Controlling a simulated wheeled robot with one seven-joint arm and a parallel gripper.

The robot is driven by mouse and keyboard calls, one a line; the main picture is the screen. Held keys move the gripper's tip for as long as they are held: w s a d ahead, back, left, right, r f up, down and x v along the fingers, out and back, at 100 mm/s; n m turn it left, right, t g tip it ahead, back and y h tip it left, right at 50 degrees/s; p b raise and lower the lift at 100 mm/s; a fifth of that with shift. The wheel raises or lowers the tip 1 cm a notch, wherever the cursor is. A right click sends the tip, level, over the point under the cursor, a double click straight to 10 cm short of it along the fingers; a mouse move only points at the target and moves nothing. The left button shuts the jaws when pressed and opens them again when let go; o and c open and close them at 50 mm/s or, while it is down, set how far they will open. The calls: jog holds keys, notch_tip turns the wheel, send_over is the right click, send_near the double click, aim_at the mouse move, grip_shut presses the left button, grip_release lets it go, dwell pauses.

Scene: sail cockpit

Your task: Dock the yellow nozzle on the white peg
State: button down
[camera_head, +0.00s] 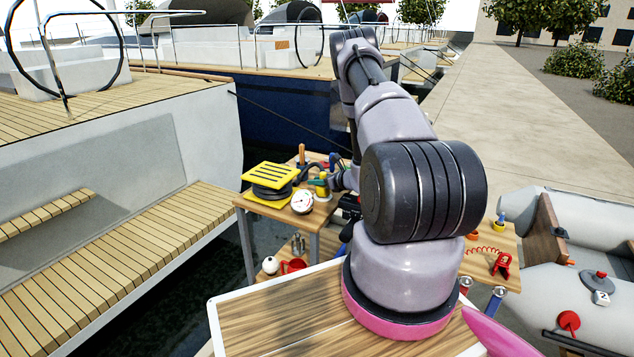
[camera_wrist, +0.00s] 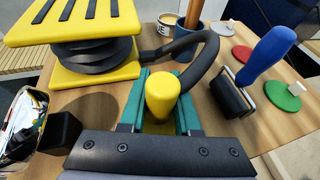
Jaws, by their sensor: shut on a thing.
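The yellow nozzle (camera_wrist: 162,97) stands between the teal fingers of my gripper (camera_wrist: 160,120), which is shut on it. A dark hose (camera_wrist: 205,62) curves from it to the yellow foot pump (camera_wrist: 75,20) with black bellows. In the wrist view a green disc (camera_wrist: 280,97) with a small pale peg (camera_wrist: 296,88) lies at the right. A red disc (camera_wrist: 243,54) and a grey disc (camera_wrist: 231,28) lie farther back. I cannot tell for sure which holds the white peg. In the head view my gripper (camera_head: 322,184) is small beside the pump (camera_head: 270,179).
A blue-handled roller (camera_wrist: 265,60) lies between the nozzle and the green disc. A blue cup (camera_wrist: 190,35) with a wooden handle and a tin (camera_wrist: 168,22) stand behind. A round gauge (camera_head: 301,202) sits near the table's front edge. Bare wood (camera_wrist: 225,140) shows at front right.

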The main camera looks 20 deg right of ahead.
jog(key=shift+f, duration=0.5)
dwell(0.4)
